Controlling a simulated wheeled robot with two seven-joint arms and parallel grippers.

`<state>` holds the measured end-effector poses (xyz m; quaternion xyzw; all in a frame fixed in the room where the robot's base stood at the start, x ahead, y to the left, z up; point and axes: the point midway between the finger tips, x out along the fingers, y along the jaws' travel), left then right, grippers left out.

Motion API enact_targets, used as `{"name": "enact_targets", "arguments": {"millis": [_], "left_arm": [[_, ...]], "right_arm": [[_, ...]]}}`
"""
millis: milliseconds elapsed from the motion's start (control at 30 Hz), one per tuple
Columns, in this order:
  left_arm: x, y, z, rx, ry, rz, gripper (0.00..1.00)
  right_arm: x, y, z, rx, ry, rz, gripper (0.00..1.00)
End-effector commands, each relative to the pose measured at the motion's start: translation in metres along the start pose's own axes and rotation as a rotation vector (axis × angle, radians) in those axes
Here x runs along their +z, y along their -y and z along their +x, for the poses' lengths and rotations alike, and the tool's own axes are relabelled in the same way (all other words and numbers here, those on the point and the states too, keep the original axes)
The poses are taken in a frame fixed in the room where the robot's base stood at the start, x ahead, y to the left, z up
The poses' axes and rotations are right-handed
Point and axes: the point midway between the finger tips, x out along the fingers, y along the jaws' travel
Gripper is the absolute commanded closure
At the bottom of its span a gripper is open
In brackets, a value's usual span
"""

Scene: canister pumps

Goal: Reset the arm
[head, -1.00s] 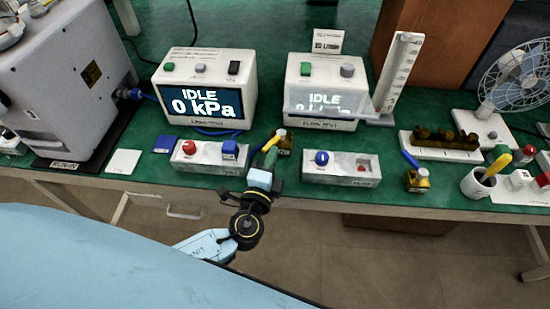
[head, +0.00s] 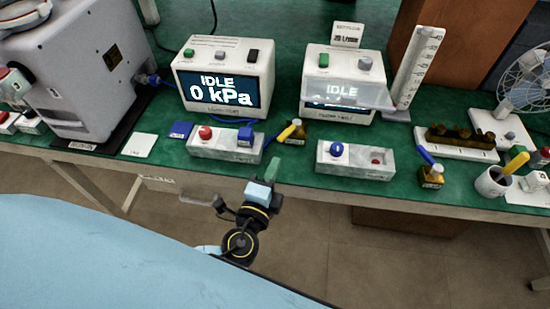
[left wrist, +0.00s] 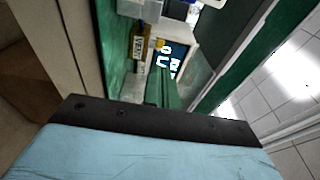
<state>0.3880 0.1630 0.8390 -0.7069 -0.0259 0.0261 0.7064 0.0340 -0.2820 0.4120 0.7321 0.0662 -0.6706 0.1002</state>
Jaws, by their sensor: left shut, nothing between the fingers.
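My left gripper (head: 271,173) is shut and empty, held in front of the green bench's front edge, apart from everything on it. Its green fingers (left wrist: 165,92) also show in the left wrist view. A small gold canister pump with a yellow handle (head: 298,133) stands on the bench just beyond the gripper, between the two white button panels. A second gold canister pump with a blue handle (head: 431,177) stands to the right. My right gripper is not in view.
The left button panel (head: 222,146) and right button panel (head: 356,161) line the bench front. Behind them, the left tester (head: 225,55) reads IDLE 0 kPa; another tester (head: 345,60) reads IDLE. A mug (head: 490,182) stands at right. Floor space is open before the bench.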

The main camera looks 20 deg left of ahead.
Motion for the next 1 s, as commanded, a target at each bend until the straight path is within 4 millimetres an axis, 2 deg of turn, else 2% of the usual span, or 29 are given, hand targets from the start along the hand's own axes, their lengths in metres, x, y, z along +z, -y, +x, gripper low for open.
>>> {"name": "enact_targets", "arguments": {"millis": [200, 467, 567, 667, 767, 900, 1000], "left_arm": [[-0.002, 0.0, -0.015, -0.001, -0.011, 0.001, 1.0], [-0.003, 0.001, -0.017, 0.0, -0.012, -0.001, 1.0], [0.004, 0.002, -0.016, 0.014, 0.021, -0.036, 1.0], [0.024, 0.003, -0.017, 0.063, 0.121, -0.136, 1.0], [0.054, -0.002, -0.023, 0.154, 0.276, -0.298, 1.0], [0.089, -0.018, -0.046, 0.33, 0.499, -0.542, 1.0], [0.101, -0.03, -0.069, 0.474, 0.626, -0.704, 1.0]], "right_arm": [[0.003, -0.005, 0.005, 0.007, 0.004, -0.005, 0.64], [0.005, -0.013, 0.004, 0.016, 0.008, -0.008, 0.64], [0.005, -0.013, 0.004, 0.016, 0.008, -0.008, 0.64], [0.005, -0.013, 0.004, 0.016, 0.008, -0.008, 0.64], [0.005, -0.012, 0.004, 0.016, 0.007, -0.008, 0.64], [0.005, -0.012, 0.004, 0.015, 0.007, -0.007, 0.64], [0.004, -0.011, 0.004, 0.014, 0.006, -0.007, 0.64]]}}
